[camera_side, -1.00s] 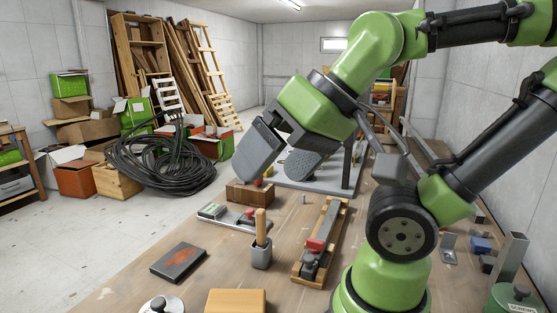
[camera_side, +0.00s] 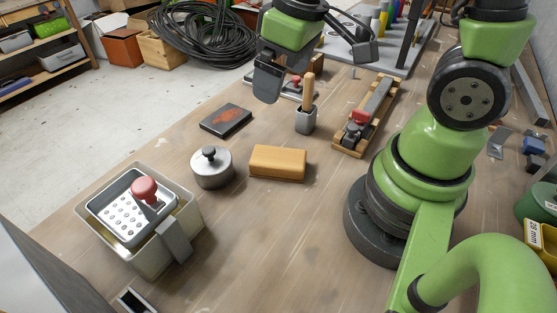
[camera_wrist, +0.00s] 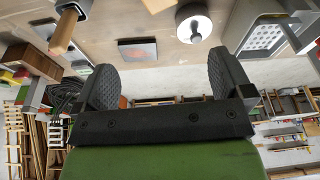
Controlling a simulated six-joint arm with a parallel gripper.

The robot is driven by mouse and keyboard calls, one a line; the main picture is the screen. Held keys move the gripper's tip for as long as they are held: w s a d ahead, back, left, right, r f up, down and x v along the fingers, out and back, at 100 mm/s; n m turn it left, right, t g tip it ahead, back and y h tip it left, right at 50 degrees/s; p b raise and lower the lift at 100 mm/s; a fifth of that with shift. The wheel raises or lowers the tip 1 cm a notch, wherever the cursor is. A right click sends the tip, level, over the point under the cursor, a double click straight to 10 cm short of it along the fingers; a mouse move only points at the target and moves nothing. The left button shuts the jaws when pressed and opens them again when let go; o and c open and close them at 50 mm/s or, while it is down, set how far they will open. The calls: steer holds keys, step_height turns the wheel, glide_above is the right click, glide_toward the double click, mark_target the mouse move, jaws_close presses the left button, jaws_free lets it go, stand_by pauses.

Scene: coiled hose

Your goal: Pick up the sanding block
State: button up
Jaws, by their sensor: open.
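A tan-orange wooden block (camera_side: 278,163), which looks like the sanding block, lies flat on the bench in the side view. Its edge also shows at the top of the wrist view (camera_wrist: 157,5). My gripper (camera_side: 272,82) is above the bench, beyond and apart from the block. In the wrist view its two dark ridged jaws (camera_wrist: 160,85) are wide apart with nothing between them. In the side view one jaw hides much of the other.
A dark slab with a reddish patch (camera_side: 225,120) and a round knobbed metal weight (camera_side: 212,168) lie left of the block. A cup with a wooden handle (camera_side: 306,118) stands behind it. A bin (camera_side: 150,250) holds a perforated tool. Bench right of the block is clear.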

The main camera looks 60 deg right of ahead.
steer(key=f+n+g, duration=0.1)
steer(key=f, duration=0.2)
steer(key=f+n, duration=0.1)
steer(key=f, duration=0.2)
steer(key=f+n+g, duration=0.1)
steer(key=f, duration=0.2)
steer(key=shift+w+d+f+g, duration=0.2)
steer(key=shift+d+f+g, duration=0.1)
steer(key=shift+d+f, duration=0.1)
glide_above(281, 156)
steer(key=f, duration=0.4)
steer(key=shift+s+a, duration=0.1)
steer(key=shift+s, duration=0.15)
steer(key=shift+w+f, duration=0.2)
steer(key=shift+f, duration=2.8)
steer(key=c, duration=1.1)
step_height(281, 156, up, 10)
steer(key=shift+w+f, duration=0.1)
steer(key=shift+f, duration=0.05)
steer(key=shift+w+a+r+m, duration=0.1)
steer(key=shift+w+r+m, duration=0.55)
steer(key=shift+r, duration=0.7)
steer(key=shift+w+a+r+m, duration=0.1)
steer(key=shift+w+r+m, duration=0.55)
steer(key=shift+r, duration=0.75)
steer(key=shift+w+a+r+m, duration=0.1)
steer(key=shift+w+r+m, duration=0.3)
steer(key=shift+r+m, duration=0.7)
